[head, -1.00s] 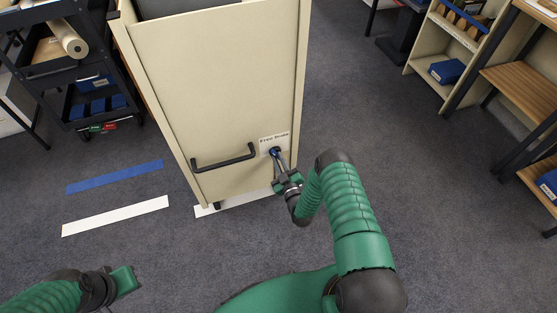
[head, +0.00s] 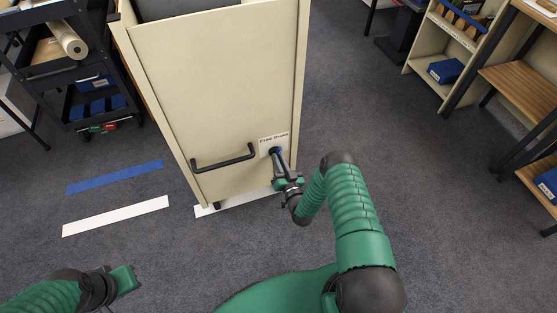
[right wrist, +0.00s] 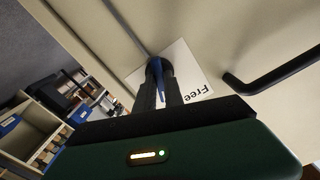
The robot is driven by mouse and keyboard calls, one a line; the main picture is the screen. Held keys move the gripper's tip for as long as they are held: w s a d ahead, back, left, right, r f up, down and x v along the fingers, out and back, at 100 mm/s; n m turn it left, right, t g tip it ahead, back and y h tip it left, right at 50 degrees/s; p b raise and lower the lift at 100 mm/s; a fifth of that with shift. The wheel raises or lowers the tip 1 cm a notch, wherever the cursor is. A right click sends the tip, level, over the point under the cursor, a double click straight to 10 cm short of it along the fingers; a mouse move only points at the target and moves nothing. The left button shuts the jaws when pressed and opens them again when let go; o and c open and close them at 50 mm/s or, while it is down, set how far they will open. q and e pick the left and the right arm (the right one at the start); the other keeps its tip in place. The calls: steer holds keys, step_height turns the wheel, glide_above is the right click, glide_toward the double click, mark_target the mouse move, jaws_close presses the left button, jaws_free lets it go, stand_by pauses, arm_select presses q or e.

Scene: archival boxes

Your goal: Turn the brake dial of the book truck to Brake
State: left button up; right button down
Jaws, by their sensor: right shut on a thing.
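The cream book truck (head: 215,90) stands in front of me, its end panel facing me. Its brake dial has a blue pointer (right wrist: 158,76) on a black round base, low on the panel's right side. A white label (head: 273,139) reading Free and Brake sits at the dial; only Free is legible in the right wrist view (right wrist: 192,88). My right gripper (head: 278,155) is shut on the dial's pointer, one dark finger on each side in the right wrist view (right wrist: 159,88). My left gripper (head: 128,280) is low at the left, away from the truck; its fingers are unclear.
A black handle (head: 223,160) sticks out of the panel left of the dial. White tape (head: 115,216) and blue tape (head: 115,177) lie on the floor. A black cart (head: 85,75) stands at left, shelves (head: 455,45) at right. Carpet between is clear.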

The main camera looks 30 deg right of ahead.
steer(key=shift+s+f+m, duration=0.1)
steer(key=shift+f+m, duration=0.1)
steer(key=shift+m, duration=1)
steer(key=c, duration=1.4)
jaws_free()
steer(key=shift+c, duration=0.2)
steer(key=shift+r, duration=0.1)
steer(key=p+v, duration=0.5)
steer(key=v, duration=1.1)
steer(key=shift+s, duration=0.35)
steer(key=shift+a, duration=0.15)
